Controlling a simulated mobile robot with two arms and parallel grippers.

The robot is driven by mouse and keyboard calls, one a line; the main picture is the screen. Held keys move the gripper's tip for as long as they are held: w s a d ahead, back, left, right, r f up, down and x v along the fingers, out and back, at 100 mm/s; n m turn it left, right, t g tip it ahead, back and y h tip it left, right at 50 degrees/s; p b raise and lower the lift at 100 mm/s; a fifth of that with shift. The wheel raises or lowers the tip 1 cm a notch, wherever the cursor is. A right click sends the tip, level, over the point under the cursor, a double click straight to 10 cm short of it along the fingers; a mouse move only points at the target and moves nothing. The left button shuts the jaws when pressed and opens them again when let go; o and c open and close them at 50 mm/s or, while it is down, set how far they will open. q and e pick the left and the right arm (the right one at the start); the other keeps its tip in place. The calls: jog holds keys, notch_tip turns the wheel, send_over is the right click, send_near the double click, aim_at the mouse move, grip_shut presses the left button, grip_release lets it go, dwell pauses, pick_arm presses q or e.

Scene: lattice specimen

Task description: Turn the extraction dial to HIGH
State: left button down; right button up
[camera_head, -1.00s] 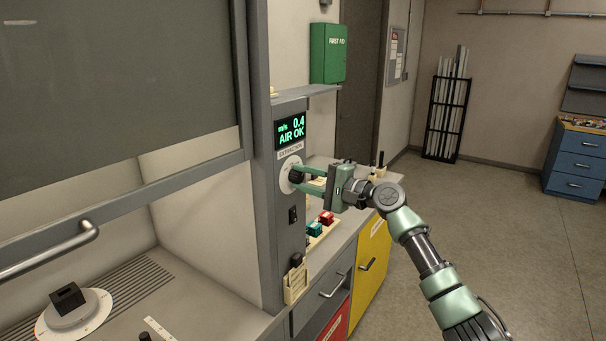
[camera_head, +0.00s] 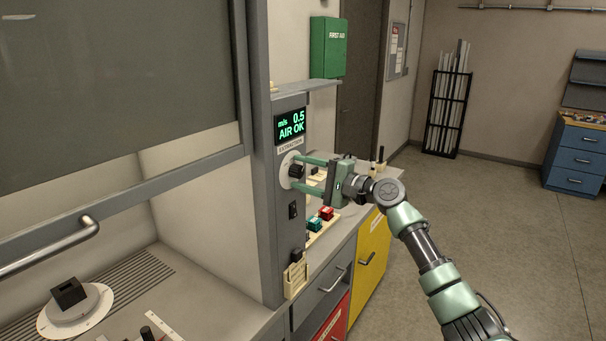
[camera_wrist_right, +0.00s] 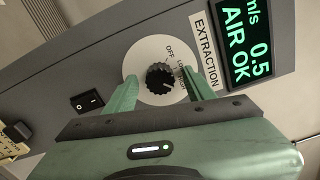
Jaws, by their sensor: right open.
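The extraction dial is a black knob (camera_head: 296,171) on a round white plate (camera_head: 286,168), on the grey post under the EXTRACTION label (camera_head: 290,146). The display (camera_head: 290,127) above reads 0.5 m/s, AIR OK. My right gripper (camera_head: 298,174) is open, with its green fingers spread above and below the knob. In the right wrist view the knob (camera_wrist_right: 160,77) sits between the two fingers with gaps on both sides. My left gripper is not in view.
A black rocker switch (camera_head: 293,211) sits below the dial. The fume hood's sash and handle (camera_head: 50,250) are at left. The floor at right is clear.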

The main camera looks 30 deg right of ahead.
jog(key=shift+s+d+f, duration=0.1)
jog(key=shift+s+d, duration=0.05)
jog(key=shift+s, duration=0.15)
jog(key=b+v, duration=0.3)
jog(key=v, duration=0.4)
jog(key=shift+b, duration=0.3)
